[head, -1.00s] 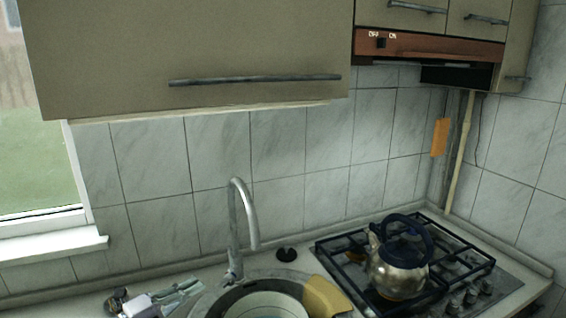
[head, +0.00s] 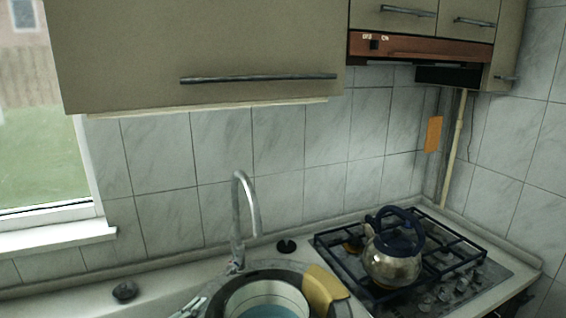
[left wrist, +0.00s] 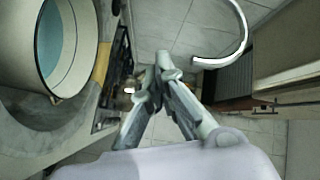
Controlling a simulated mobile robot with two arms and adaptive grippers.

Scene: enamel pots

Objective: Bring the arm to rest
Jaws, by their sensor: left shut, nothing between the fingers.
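My left gripper (head: 190,308) shows only as a small grey piece at the bottom edge of the head view, left of the sink. In the left wrist view the left gripper (left wrist: 163,68) has its fingertips together and holds nothing. My right gripper is in neither view. A pale enamel pot (head: 232,302) with a blue-green inside stands in the sink. The pot (left wrist: 84,40) also shows at the left of the left wrist view, apart from the fingers.
The curved tap (head: 238,215) stands behind the sink. A yellow cloth-like thing (head: 320,290) lies on the sink's right rim. A metal kettle (head: 390,265) stands on the stove (head: 470,268). Bare counter (head: 50,305) lies at the left, with a small dark round thing (head: 125,290).

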